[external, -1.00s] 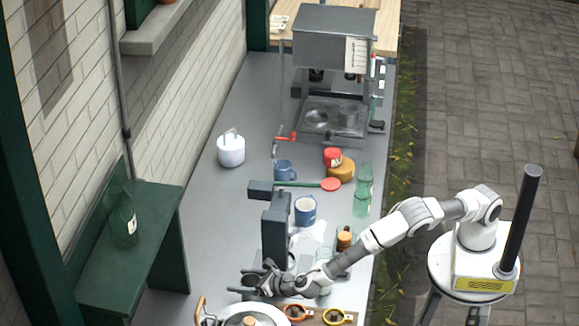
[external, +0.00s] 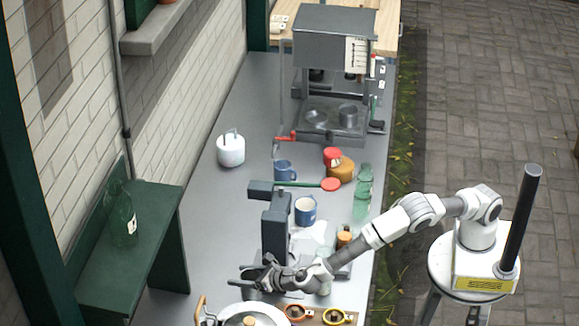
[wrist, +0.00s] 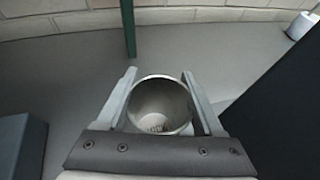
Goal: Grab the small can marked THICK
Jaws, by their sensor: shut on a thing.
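A small grey metal can (wrist: 160,104) with an open round mouth sits between the two fingers of my gripper (wrist: 158,73) in the wrist view. The fingers are shut on its sides, and I look down into it. A few dark marks show low inside it, but I cannot read them. No THICK label can be made out. In the external view my gripper (external: 252,277) is at the near end of the grey counter, left of the dark press-like stand (external: 275,228). The can is small and partly hidden there.
A blue mug (external: 305,210), green bottle (external: 362,192) and red-ended lever (external: 330,184) are farther back.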

